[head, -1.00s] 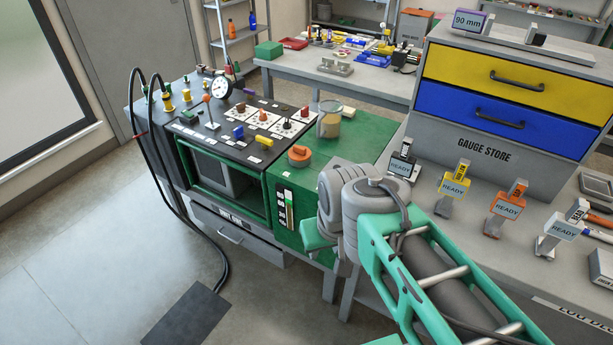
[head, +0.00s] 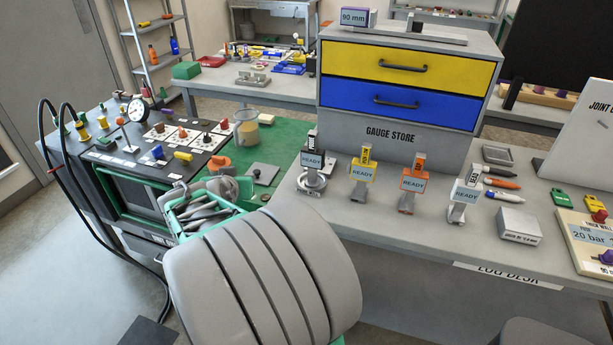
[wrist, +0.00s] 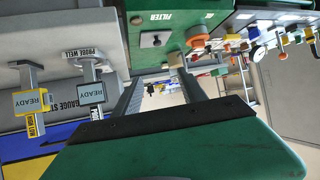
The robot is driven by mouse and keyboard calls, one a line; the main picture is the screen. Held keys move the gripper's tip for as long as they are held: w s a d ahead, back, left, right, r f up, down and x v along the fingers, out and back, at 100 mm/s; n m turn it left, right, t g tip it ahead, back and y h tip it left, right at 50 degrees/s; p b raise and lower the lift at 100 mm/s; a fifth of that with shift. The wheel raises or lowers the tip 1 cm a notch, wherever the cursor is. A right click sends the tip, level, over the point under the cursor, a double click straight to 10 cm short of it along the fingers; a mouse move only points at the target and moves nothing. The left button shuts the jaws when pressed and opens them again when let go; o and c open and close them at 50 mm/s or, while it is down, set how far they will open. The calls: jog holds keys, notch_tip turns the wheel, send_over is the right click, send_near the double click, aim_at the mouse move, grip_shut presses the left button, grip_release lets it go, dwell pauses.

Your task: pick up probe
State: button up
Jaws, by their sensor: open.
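The likely probe, a stand with a READY plate and a black-topped tag (head: 312,160), is upright at the left end of the gauge desk. In the wrist view the same READY piece (wrist: 91,94) appears upside down beside a PROBE WELL label. My gripper (wrist: 157,75) is open, with nothing seen between its two dark fingers. The READY piece is left of the fingers in the wrist view, apart from them. In the head view my arm covers the lower left, and I cannot make out the fingertips.
Similar READY stands with yellow (head: 363,172), orange (head: 413,182) and white (head: 465,194) plates or tags stand to the right. The gauge store (head: 395,135) rises behind them. The green cart top (head: 285,138) with an amber jar (head: 246,127) is at left.

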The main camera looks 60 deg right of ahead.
aim_at(316, 133)
jog(key=s+d+r+m+g+h, duration=0.1)
jog(key=s+d+h, duration=0.1)
jog(key=s+d, duration=0.2)
jog(key=s+d+r+m+g+h, duration=0.1)
jog(key=s+d+h, duration=0.1)
jog(key=s+d, duration=0.2)
jog(key=s+d+r+m+h+b, duration=0.1)
jog(key=s+d+h, duration=0.2)
jog(key=d, duration=0.5)
jog(key=shift+s+r+m+g, duration=0.4)
jog(key=shift+s, duration=0.05)
jog(key=d, duration=0.2)
jog(key=w+d+p, duration=0.1)
jog(key=d, duration=0.2)
jog(key=d+p, duration=0.1)
jog(key=d, duration=0.1)
jog(key=shift+w+d, duration=0.15)
jog(key=shift+c, duration=0.3)
grip_shut()
jog(key=shift+r, duration=0.1)
